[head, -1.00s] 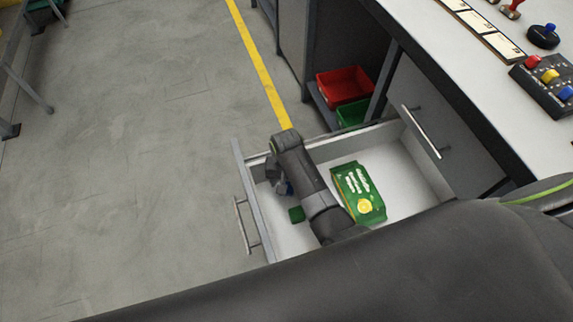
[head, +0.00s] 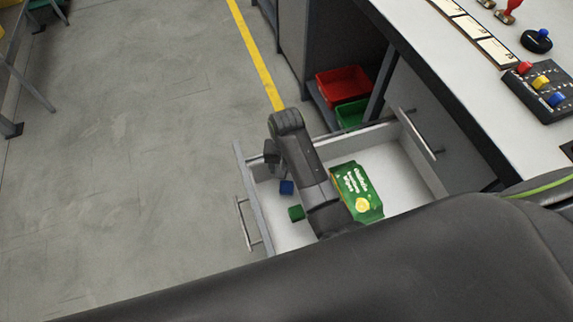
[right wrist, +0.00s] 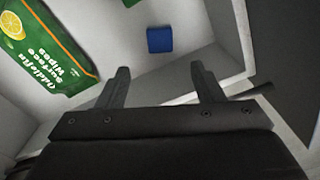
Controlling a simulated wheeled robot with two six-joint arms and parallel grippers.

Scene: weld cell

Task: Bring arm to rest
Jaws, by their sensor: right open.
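My right arm reaches over an open white drawer (head: 400,181). Its gripper (right wrist: 161,80) is open in the right wrist view, with nothing between the fingers. In the head view the gripper (head: 271,154) is partly hidden by my wrist, near the drawer's front panel. A blue block (head: 287,187) lies in the drawer, apart from the fingers; it also shows in the right wrist view (right wrist: 160,39). A green block (head: 297,213) lies near it, beside my forearm in the picture. A green wipes packet (head: 356,190) lies further in the drawer, also at the wrist view's left (right wrist: 40,48). My left gripper is out of view.
The drawer front with its handle (head: 243,222) stands out over the open grey floor. A red bin (head: 342,86) and a green bin (head: 352,112) sit on a low shelf behind. The bench top holds a button box (head: 540,92).

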